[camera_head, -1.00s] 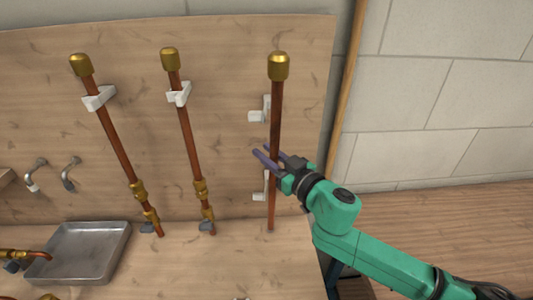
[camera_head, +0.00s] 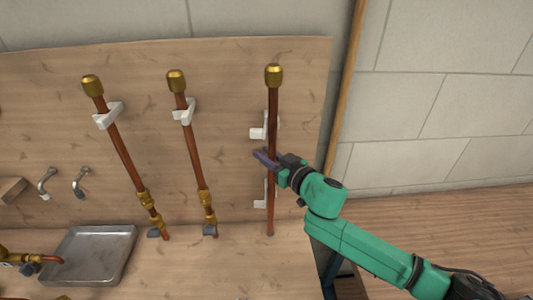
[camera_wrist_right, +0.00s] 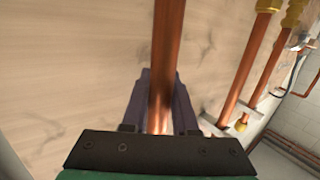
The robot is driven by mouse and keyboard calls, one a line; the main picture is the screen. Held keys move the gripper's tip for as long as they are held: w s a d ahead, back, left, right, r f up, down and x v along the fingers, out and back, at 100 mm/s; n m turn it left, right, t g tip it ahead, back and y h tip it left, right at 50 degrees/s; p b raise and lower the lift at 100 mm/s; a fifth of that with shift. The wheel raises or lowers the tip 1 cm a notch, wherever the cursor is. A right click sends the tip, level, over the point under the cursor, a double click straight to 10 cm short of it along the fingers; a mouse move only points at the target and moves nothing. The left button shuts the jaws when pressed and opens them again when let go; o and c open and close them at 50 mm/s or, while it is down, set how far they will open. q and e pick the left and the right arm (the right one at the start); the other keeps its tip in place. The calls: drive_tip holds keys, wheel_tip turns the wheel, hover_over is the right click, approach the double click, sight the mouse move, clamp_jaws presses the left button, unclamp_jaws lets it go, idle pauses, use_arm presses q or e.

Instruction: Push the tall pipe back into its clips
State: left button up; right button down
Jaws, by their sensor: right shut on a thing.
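The tall pipe (camera_head: 273,105) is copper with a brass cap and stands nearly upright at the right of the wooden board. Its upper white clip (camera_head: 258,132) and lower white clip (camera_head: 260,203) show at its left side, partly behind it. I cannot tell whether it is seated in them. My right gripper (camera_head: 264,159) is shut on the pipe between the two clips. In the right wrist view the pipe (camera_wrist_right: 167,60) runs between the purple fingers (camera_wrist_right: 158,105). My left gripper is not in view.
Two more copper pipes (camera_head: 187,145) (camera_head: 122,150) lean in white clips to the left. A grey metal tray (camera_head: 90,255) lies at lower left, near small taps (camera_head: 80,183). A wooden post (camera_head: 345,85) stands right of the board. The board between the pipes is clear.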

drive_tip(key=c, duration=0.7)
unclamp_jaws()
drive_tip(key=shift+a+f, duration=0.1)
drive_tip(key=shift+f, duration=0.2)
drive_tip(key=shift+r, duration=0.15)
drive_tip(key=shift+r, duration=0.1)
